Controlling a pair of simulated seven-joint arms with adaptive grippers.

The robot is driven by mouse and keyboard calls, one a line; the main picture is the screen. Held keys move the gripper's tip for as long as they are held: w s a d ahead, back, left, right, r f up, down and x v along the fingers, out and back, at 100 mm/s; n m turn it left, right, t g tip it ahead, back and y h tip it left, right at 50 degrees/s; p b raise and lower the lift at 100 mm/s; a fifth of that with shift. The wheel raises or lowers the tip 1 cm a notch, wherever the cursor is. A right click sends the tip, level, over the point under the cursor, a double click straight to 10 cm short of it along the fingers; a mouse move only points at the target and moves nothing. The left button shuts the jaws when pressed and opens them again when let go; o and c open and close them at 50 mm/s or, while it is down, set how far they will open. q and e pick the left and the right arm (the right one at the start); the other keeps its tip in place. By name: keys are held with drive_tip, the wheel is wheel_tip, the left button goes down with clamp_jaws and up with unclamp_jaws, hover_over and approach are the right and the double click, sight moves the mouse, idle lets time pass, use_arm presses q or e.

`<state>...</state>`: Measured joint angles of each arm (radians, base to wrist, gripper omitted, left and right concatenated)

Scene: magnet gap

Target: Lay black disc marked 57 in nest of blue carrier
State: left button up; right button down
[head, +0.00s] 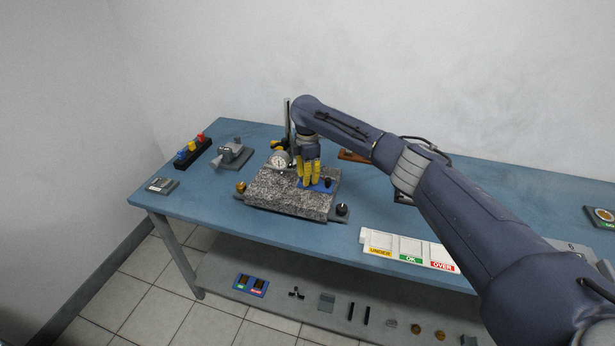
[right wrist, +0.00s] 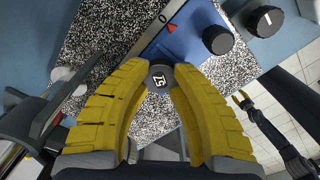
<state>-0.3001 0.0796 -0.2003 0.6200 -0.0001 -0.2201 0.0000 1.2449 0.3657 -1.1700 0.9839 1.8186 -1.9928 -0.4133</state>
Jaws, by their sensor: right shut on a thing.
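My right gripper (head: 309,185) reaches over the speckled granite block from the right, fingers pointing down at the blue carrier (head: 325,186). In the right wrist view its yellow fingers are shut on the black disc marked 57 (right wrist: 160,78). The blue carrier (right wrist: 185,50) lies just beyond and under the disc, with a black knob (right wrist: 218,40) on it and a red pointer mark near a 0. The nest does not show; the disc and fingers cover that part. I cannot tell whether the disc touches the carrier.
The granite block (head: 285,193) carries a dial gauge (head: 280,160) on an upright post close left of my gripper. A white tray (head: 400,246) labelled UNDER, OK and OVER stands at the front. A grey clamp-like device (head: 233,155) stands left.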

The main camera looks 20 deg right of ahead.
drive_tip(key=shift+f, duration=0.15)
idle(0.4)
drive_tip(key=c, duration=1.1)
unclamp_jaws()
drive_tip(key=shift+c, duration=0.3)
drive_tip(key=shift+r, duration=2.25)
drive_tip(key=shift+c, duration=0.2)
drive_tip(key=shift+o, duration=0.5)
drive_tip(key=o, duration=0.5)
wheel_tip(320, 180, up, 12)
